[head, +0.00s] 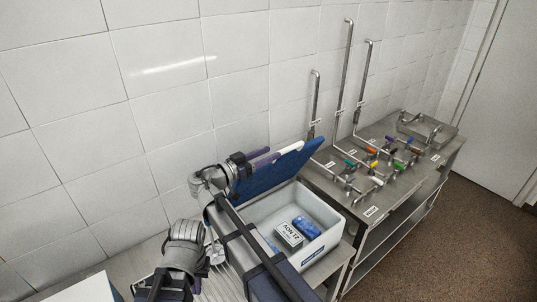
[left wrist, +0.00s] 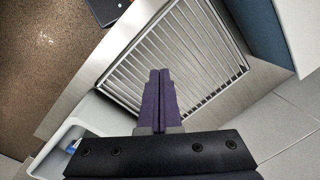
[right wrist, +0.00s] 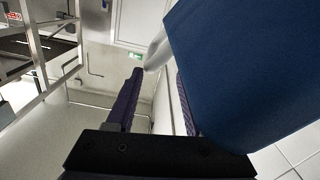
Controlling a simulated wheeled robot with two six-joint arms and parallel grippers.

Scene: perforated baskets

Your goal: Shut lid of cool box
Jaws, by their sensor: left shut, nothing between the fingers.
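The cool box (head: 327,216) is a light grey tub with its blue lid (head: 275,172) standing tilted up, open, along its back-left side. A white box with black print (head: 289,236) and blue packs (head: 306,228) lie inside it. My right gripper (head: 269,153) is at the lid's upper rear side, its fingers apart. In the right wrist view the lid (right wrist: 240,70) covers part of the right finger, and a white bar shows between the fingers; I cannot tell whether they touch it. My left gripper (left wrist: 160,75) is shut and empty over a wire rack, left of the cool box.
The wire rack (left wrist: 180,60) sits on the metal worktop. A metal bench (head: 375,190) with pipes and coloured valves stands right of the cool box. A tiled wall (head: 160,110) is behind. Brown floor (head: 460,240) is clear at the right front.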

